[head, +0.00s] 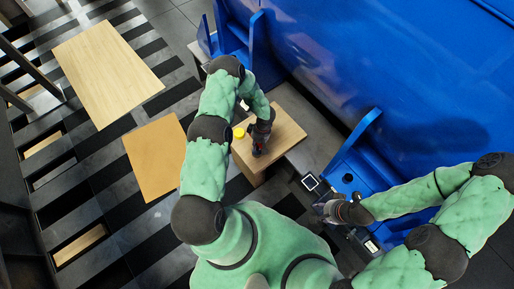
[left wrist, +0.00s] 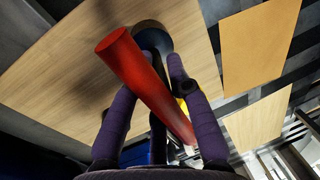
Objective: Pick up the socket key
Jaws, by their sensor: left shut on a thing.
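My left gripper (head: 258,150) is low over a light wooden block top (head: 285,128). In the left wrist view its two purple fingers (left wrist: 160,72) are closed around the socket key (left wrist: 140,75), seen as a thick red bar slanting between them. A dark round part (left wrist: 152,36) shows just beyond the fingertips; I cannot tell if it belongs to the key. In the head view the key is mostly hidden by the gripper, with a bit of red at the fingers. My right gripper (head: 325,207) is beside the blue structure; its fingers are too small to read.
A small yellow round thing (head: 239,132) lies on the wooden top beside my left gripper. A large blue structure (head: 350,60) with brackets stands to the right. Two flat wooden panels (head: 108,70) and (head: 155,155) lie to the left. A small dark-framed box (head: 310,182) is near my right gripper.

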